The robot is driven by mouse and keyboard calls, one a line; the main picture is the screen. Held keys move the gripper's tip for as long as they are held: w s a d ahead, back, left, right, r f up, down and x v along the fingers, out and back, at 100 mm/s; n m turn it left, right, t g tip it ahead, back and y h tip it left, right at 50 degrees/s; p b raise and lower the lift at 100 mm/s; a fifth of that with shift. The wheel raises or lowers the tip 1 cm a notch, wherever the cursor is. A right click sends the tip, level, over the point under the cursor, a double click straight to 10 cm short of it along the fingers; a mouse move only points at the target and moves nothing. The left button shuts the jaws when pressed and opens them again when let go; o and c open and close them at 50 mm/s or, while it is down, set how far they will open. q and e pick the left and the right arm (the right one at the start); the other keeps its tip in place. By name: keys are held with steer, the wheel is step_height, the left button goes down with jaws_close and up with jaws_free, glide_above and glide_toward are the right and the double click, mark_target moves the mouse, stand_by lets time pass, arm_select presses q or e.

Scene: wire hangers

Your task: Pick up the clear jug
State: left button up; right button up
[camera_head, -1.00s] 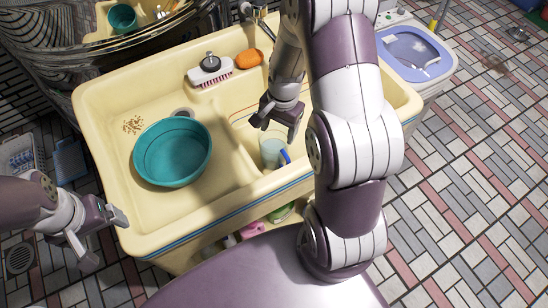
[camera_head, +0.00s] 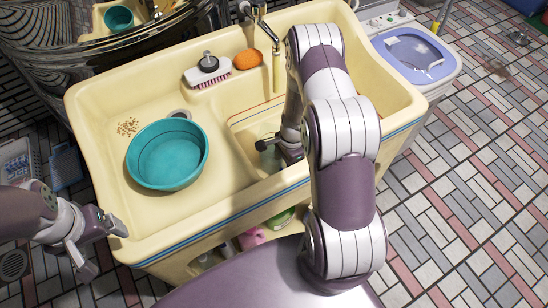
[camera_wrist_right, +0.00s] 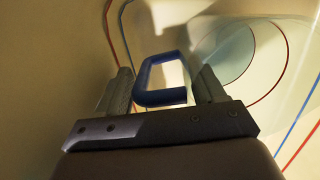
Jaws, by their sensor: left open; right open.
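The clear jug stands in the right basin of the cream sink, mostly hidden behind my right arm in the head view, with a little of its pale body (camera_head: 268,131) showing. Its blue handle (camera_wrist_right: 147,80) shows in the right wrist view, between the two fingers of my right gripper (camera_wrist_right: 167,88). The right gripper is open, and I cannot tell whether it touches the handle. In the head view the right gripper (camera_head: 277,148) is down inside the basin. My left gripper (camera_head: 105,248) is open and empty, outside the sink's left front corner.
A teal basin (camera_head: 167,154) lies in the left part of the sink (camera_head: 225,222). A pink brush (camera_head: 208,76) and an orange sponge (camera_head: 247,59) lie on the back ledge beside the tap (camera_head: 276,66). A washing machine (camera_head: 448,75) stands to the right.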

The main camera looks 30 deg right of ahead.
steer(key=shift+r, duration=0.1)
jaws_close()
